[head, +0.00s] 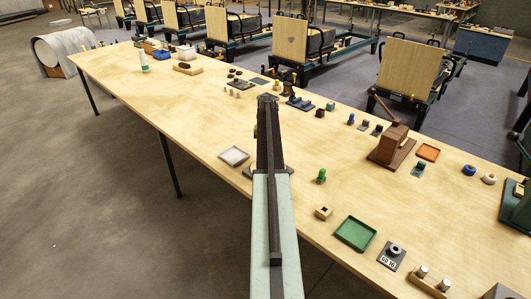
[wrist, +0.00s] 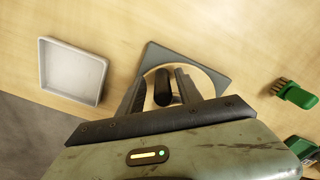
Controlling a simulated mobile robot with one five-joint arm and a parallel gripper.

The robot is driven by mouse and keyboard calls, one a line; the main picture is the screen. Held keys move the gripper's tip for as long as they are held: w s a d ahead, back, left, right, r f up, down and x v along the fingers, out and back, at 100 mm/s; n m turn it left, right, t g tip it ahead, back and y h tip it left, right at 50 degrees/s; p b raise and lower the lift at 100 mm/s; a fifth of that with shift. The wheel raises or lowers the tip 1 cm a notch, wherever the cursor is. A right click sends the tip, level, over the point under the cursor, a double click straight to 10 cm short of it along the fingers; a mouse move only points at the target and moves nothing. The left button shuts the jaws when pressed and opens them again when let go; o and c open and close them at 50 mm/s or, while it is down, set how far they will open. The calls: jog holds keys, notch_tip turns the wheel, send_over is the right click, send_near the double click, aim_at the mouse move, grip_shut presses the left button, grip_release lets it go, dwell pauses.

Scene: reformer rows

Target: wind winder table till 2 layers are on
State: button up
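I cannot tell for sure which piece is the winder table, and no wound layers can be made out. In the wrist view my gripper (wrist: 160,92) is open, with one finger on each side of a dark upright knob (wrist: 162,88); a gap shows between the left finger and the knob. The knob stands over a grey square plate (wrist: 212,62) with a pale round middle. In the head view my arm hides the gripper and most of this plate (head: 247,172). A brown box with a crank lever (head: 392,143) stands on a board further right.
A white tray (wrist: 72,70) lies left of the plate and a green-handled brush (wrist: 296,95) right of it. On the long workbench (head: 210,120) are a green tray (head: 355,233), a wooden block (head: 323,212) and a dark plate with a knob and label (head: 391,256).

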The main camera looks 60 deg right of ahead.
notch_tip(320, 180, up, 8)
jog(key=p, duration=0.8)
jog(key=shift+f, duration=0.1)
